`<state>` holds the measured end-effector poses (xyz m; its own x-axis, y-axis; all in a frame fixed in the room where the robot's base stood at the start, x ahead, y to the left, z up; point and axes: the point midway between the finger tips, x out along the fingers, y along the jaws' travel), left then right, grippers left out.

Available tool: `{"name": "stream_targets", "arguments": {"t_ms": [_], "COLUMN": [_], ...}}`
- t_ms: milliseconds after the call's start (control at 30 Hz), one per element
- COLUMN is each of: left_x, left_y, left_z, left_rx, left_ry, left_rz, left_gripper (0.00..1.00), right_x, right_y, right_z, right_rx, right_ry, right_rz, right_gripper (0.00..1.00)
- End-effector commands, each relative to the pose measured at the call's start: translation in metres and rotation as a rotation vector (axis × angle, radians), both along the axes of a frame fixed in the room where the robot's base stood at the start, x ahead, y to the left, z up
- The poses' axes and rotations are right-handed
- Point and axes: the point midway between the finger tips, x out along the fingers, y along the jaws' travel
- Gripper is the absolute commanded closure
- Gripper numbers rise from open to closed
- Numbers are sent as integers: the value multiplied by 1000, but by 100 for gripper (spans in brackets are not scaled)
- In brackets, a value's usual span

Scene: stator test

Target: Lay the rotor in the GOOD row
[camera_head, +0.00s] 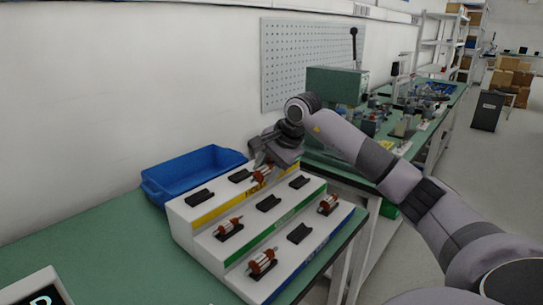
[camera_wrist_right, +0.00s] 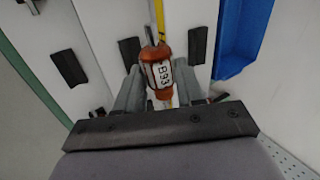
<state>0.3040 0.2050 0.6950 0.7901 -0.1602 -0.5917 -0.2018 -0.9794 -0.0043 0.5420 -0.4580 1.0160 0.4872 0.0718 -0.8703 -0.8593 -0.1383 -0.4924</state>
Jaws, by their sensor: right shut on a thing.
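My right gripper (camera_head: 264,162) is shut on a rotor (camera_head: 262,173) with orange-brown ends, over the yellow-edged top step of the white three-step rack (camera_head: 207,250). In the right wrist view the rotor (camera_wrist_right: 160,72) sits between the two fingers, its label reading "B93". I cannot tell whether it touches a cradle below. The green-edged middle step has a rotor (camera_head: 229,226) at left and two empty black cradles (camera_head: 268,203). The blue-edged bottom step has one rotor (camera_head: 262,263) at left, an empty middle cradle (camera_head: 299,233) and another rotor (camera_head: 328,204) at right. The step labels are too small to read surely.
A blue bin (camera_head: 195,173) stands behind the rack against the wall. The green table (camera_head: 100,240) is clear left of the rack, apart from a dark sign (camera_head: 45,293) at the front. A cluttered bench (camera_head: 425,110) and a green machine (camera_head: 335,87) stand beyond my right arm.

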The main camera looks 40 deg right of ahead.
Motion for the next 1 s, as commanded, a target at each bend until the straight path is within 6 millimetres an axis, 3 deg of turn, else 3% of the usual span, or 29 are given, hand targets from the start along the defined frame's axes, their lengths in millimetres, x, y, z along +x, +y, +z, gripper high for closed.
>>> {"name": "stream_targets", "arguments": {"t_ms": [167,1000], "left_x": [-2,-2], "left_y": [0,-7], "left_z": [0,-43], "left_rx": [0,-18], "left_ry": [5,16], "left_rz": [1,-2], "left_gripper": [60,60], "right_x": [1,1], "right_y": [-17,-16], "right_z": [4,-48], "right_rx": [6,7], "right_ry": [-11,-10], "right_rz": [-75,-72], "right_gripper": [100,100]}}
